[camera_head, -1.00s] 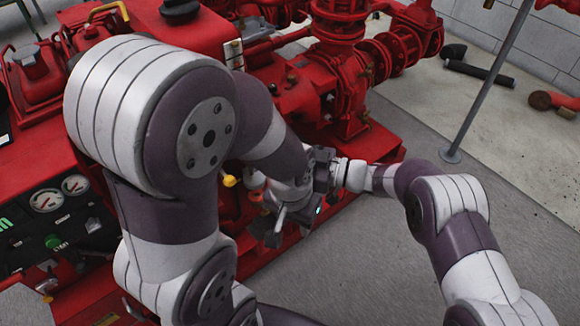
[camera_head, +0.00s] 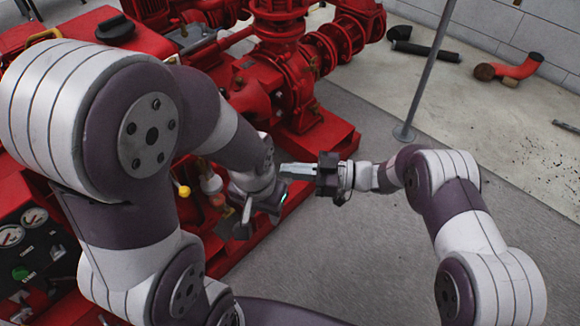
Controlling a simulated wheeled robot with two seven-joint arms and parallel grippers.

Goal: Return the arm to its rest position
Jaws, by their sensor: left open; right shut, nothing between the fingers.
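My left arm (camera_head: 92,100) fills the left of the view and reaches over the red pumpset. My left gripper (camera_head: 237,222) is at its lower end, open, beside a small part with a yellow knob. My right arm (camera_head: 455,215) comes in from the lower right. My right gripper (camera_head: 285,170) points left, shut and empty, just right of my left wrist and above the base edge. Whether the two touch is hard to tell.
The red pumpset (camera_head: 270,85) stands behind both arms. A control panel with gauges (camera_head: 35,218) is at lower left. A grey pole (camera_head: 430,75) stands on the floor at right. A black pipe (camera_head: 425,50) and a red pipe (camera_head: 510,68) lie beyond it. Floor at lower middle is clear.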

